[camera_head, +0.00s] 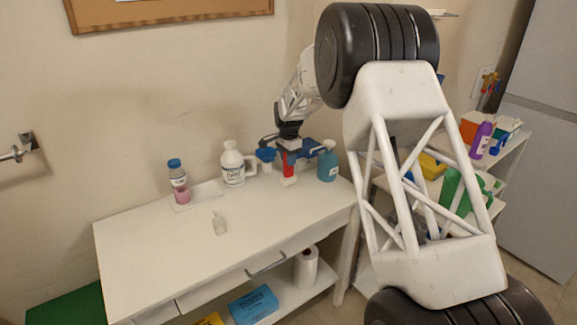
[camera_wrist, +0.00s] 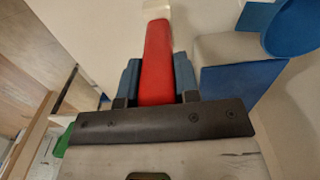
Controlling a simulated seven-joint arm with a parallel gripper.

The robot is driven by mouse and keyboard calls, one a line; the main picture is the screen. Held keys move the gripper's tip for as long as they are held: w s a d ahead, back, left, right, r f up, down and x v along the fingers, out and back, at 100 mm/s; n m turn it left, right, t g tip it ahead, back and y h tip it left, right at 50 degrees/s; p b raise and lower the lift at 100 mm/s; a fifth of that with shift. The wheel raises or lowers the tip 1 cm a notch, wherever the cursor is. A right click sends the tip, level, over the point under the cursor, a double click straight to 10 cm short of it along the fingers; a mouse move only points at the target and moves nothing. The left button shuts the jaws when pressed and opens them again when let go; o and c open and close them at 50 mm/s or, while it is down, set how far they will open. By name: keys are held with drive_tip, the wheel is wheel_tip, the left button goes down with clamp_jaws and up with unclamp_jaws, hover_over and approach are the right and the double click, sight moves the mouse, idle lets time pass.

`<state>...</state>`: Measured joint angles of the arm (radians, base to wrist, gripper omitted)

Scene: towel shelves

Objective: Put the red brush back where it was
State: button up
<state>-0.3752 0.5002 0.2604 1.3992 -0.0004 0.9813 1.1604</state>
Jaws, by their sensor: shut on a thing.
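The red brush (camera_head: 288,165) is at the back right of the white table, upright, with its pale lower end at or just above the tabletop; I cannot tell if it touches. My gripper (camera_head: 287,147) is shut on the brush's red handle from above. In the wrist view the red brush (camera_wrist: 157,62) runs between the two blue fingers of my gripper (camera_wrist: 158,82), with its pale end (camera_wrist: 158,12) at the top edge.
A white jug (camera_head: 233,165), a blue-capped bottle (camera_head: 265,158) and a teal bottle (camera_head: 328,164) stand close by. A pink bottle (camera_head: 178,183) and a small clear bottle (camera_head: 219,223) are further left. The table's front (camera_head: 170,262) is clear. A stocked shelf (camera_head: 507,150) stands right.

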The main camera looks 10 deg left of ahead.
drive_tip(key=shift+f, duration=1.5)
drive_tip(key=shift+f, duration=0.15)
drive_tip(key=o, duration=0.9)
wheel_tip(320, 180, up, 12)
drive_tip(key=shift+r, duration=0.1)
drive_tip(key=shift+r, duration=0.1)
